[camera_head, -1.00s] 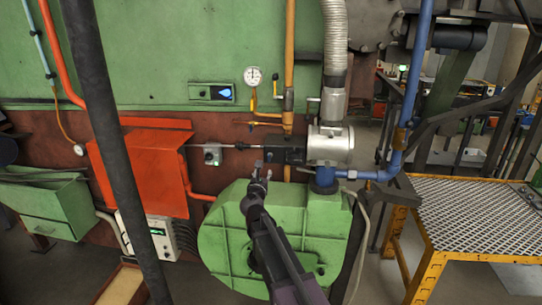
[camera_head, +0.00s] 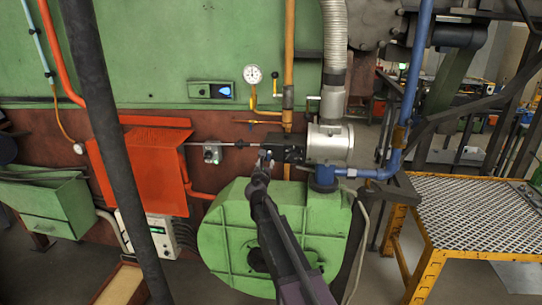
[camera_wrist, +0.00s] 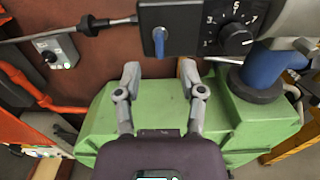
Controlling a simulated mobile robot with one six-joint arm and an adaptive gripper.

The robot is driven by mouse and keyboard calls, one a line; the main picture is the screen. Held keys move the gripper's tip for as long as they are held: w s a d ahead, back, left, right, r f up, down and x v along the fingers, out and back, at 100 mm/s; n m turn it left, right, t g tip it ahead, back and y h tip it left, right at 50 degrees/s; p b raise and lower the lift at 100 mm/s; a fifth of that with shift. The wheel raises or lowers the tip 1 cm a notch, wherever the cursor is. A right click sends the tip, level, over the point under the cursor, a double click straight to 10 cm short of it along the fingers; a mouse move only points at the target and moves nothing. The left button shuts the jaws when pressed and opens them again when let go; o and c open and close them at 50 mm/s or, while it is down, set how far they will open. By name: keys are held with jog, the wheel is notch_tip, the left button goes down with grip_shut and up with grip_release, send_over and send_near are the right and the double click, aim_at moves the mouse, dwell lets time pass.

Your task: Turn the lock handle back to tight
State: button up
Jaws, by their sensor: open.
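The lock handle (camera_wrist: 159,42) is a small blue lever on the front of a black control box (camera_wrist: 182,28) in the wrist view. It points straight down. My gripper (camera_wrist: 160,74) is open, its two fingers spread left and right just below the handle in the picture. The fingers look empty and apart from the handle. In the head view my gripper (camera_head: 265,158) is in front of the left part of the black box (camera_head: 290,149). The blue handle cannot be made out there.
A black numbered dial (camera_wrist: 236,38) is right of the handle. A rod (camera_wrist: 60,33) enters the box from the left. The green blower housing (camera_head: 230,235) lies below. The silver cylinder (camera_head: 331,143) and blue pipe are right; the orange-red cover (camera_head: 150,170) is left.

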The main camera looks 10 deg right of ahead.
aim_at(268, 155)
jog(key=x, duration=0.7)
jog(key=shift+w+d, duration=0.1)
jog(key=shift+w, duration=0.1)
